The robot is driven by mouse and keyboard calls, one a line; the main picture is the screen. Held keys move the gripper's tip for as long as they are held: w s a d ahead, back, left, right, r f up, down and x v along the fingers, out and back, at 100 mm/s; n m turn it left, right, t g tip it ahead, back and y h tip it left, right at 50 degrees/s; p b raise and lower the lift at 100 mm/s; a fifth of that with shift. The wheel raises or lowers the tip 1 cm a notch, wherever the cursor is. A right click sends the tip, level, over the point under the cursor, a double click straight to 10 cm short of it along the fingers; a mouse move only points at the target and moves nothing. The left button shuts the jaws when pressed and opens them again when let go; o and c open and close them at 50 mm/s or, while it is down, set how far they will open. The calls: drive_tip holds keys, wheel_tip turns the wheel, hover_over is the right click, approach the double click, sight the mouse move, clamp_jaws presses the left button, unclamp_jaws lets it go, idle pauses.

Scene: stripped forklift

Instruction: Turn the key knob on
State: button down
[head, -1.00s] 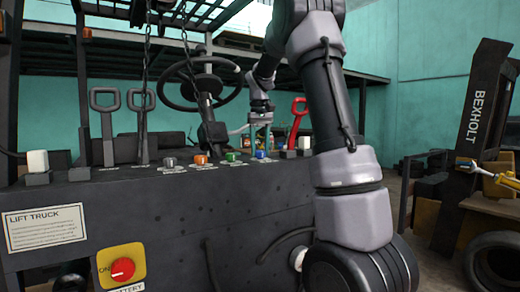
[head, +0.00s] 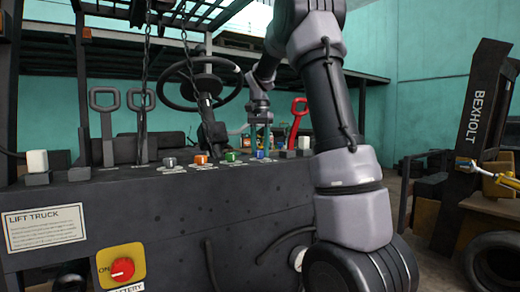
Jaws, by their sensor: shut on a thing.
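A row of small knobs stands on top of the dark forklift panel: a grey knob (head: 170,162), an orange knob (head: 201,160), a green knob (head: 231,156) and a blue knob (head: 261,154). Their labels are too small to read, so I cannot tell which is named the key knob. My gripper (head: 260,150) points down over the blue knob and is shut on it. The fingers hide part of that knob, and its turn angle cannot be made out.
A red lever (head: 298,118) stands just right of my gripper. A steering wheel (head: 199,84) and two grey levers (head: 141,125) rise behind the panel. A red battery knob (head: 122,269) on a yellow plate is on the front face. Chains hang at left.

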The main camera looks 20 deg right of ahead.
drive_tip(key=shift+m, duration=0.6)
drive_tip(key=shift+c, duration=1.8)
unclamp_jaws()
drive_tip(key=shift+r, duration=0.1)
wheel_tip(320, 180, up, 11)
